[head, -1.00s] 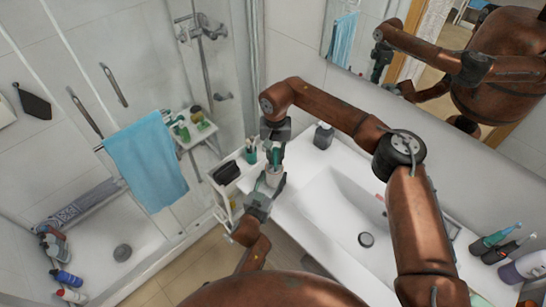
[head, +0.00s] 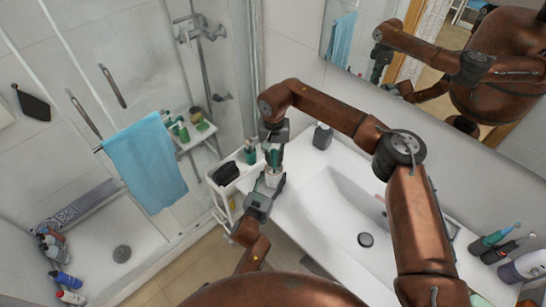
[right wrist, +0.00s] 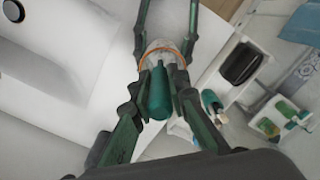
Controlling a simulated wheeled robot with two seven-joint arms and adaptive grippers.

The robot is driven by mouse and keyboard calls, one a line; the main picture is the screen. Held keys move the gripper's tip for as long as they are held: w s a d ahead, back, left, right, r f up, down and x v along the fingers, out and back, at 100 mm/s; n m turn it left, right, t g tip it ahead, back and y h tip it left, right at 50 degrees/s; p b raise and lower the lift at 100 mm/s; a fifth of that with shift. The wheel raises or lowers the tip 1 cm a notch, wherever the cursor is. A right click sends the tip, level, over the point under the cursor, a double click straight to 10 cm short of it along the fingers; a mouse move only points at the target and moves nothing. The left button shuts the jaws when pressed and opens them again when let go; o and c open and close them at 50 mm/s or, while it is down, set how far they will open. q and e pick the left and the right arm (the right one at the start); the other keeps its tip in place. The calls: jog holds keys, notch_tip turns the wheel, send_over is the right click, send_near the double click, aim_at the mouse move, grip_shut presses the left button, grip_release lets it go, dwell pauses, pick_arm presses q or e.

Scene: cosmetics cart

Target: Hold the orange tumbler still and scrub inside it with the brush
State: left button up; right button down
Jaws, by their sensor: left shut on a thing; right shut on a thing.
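The tumbler (head: 272,179) looks pale in the head view, standing above the counter's left end. In the right wrist view the tumbler (right wrist: 162,53) shows an orange rim. My left gripper (head: 269,183) is shut on it from the near side; its fingers (right wrist: 166,30) flank the tumbler. My right gripper (head: 274,147) is above, shut on the brush (head: 274,158). The brush's teal handle (right wrist: 159,95) lies between my right fingers (right wrist: 160,112) and points into the tumbler's mouth. The brush's head is hidden, so its depth inside cannot be told.
The white sink counter (head: 310,197) extends right, with a dark soap bottle (head: 322,136) behind the grippers. A white cart (head: 222,196) at left carries a black case (head: 225,173) and a cup of green items (head: 250,152). Several bottles stand at the counter's right end.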

aim_at(274, 150)
jog(key=shift+w+d, duration=0.1)
jog(key=shift+w, duration=0.65)
jog(key=shift+r, duration=1.55)
jog(key=shift+f, duration=1.55)
jog(key=shift+s, duration=0.1)
